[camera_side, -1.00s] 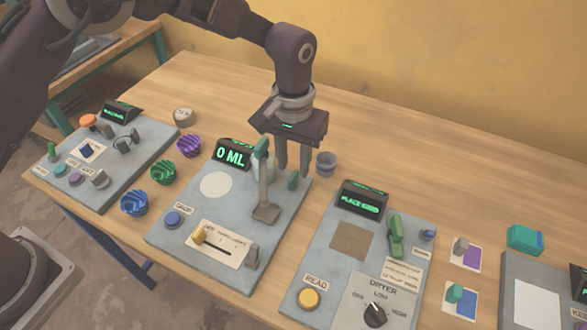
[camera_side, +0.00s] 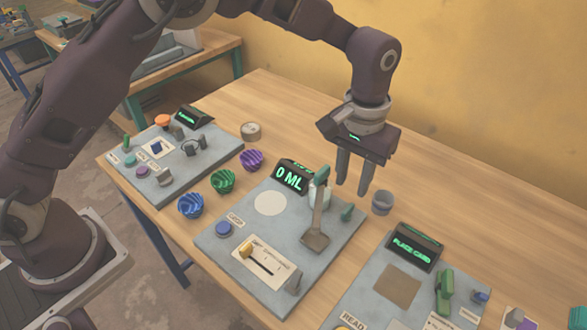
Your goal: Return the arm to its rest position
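My gripper (camera_side: 351,189) hangs from my dark arm with its fingers pointing down. It is above the table behind the middle panel (camera_side: 225,258), between the upright lever (camera_side: 318,210) and a small grey cup (camera_side: 382,203). The two fingers stand apart, and I see nothing between them. The fingertips appear clear of the table, though their exact height is hard to tell. The middle panel's display (camera_side: 289,178) reads "0 ML".
Blue (camera_side: 190,206), green (camera_side: 223,181) and purple (camera_side: 252,160) ribbed bowls stand between the left panel (camera_side: 150,190) and the middle panel. A round beige container (camera_side: 251,131) stands behind. The right panel (camera_side: 350,300) shows "PLACE CARD". Bare wood lies behind the panels.

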